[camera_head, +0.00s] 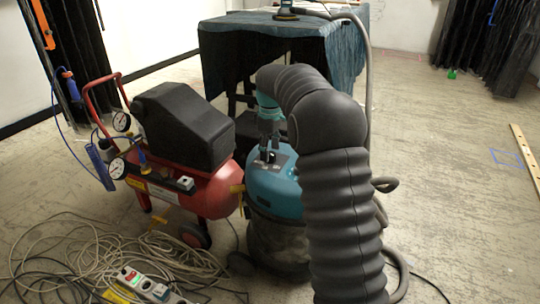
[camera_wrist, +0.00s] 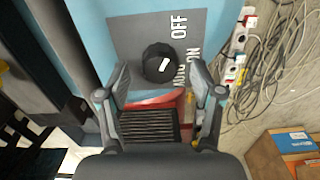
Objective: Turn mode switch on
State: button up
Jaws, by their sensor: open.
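The mode switch is a round black knob (camera_wrist: 158,63) with a white mark, on a grey panel (camera_wrist: 125,36) in the wrist view. The panel carries the white words OFF and ON, with other lettering partly hidden by a finger. The white mark lies slanted; I cannot tell which word it points to. The panel sits on top of the blue vacuum machine (camera_head: 272,190) in the head view. My gripper (camera_wrist: 159,72) is open, with the knob between its fingertips in the picture; contact is not clear. In the head view my gripper (camera_head: 269,150) points down at the panel.
A red compressor (camera_head: 205,190) with a black cover stands left of the vacuum. Tangled cables (camera_head: 90,255) and a power strip (camera_head: 145,284) lie on the floor at lower left. A cloth-covered table (camera_head: 225,50) stands behind. The floor to the right is mostly clear.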

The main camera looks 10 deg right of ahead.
jog(key=shift+f, duration=0.65)
jog(key=c, duration=1.1)
jog(key=shift+c, duration=0.2)
jog(key=shift+r+m+p, duration=0.1)
jog(key=shift+m+p, duration=0.2)
jog(key=shift+r+m+p, duration=0.1)
jog(key=shift+m+p, duration=0.7)
jog(key=shift+p, duration=0.15)
jog(key=m+p, duration=0.2)
jog(key=m, duration=0.1)
jog(key=shift+m+p, duration=0.3)
jog(key=shift+p, duration=0.1)
jog(key=m+p, duration=0.3)
jog(key=m, duration=0.2)
jog(key=shift+m, duration=0.4)
jog(key=shift+f, duration=0.2)
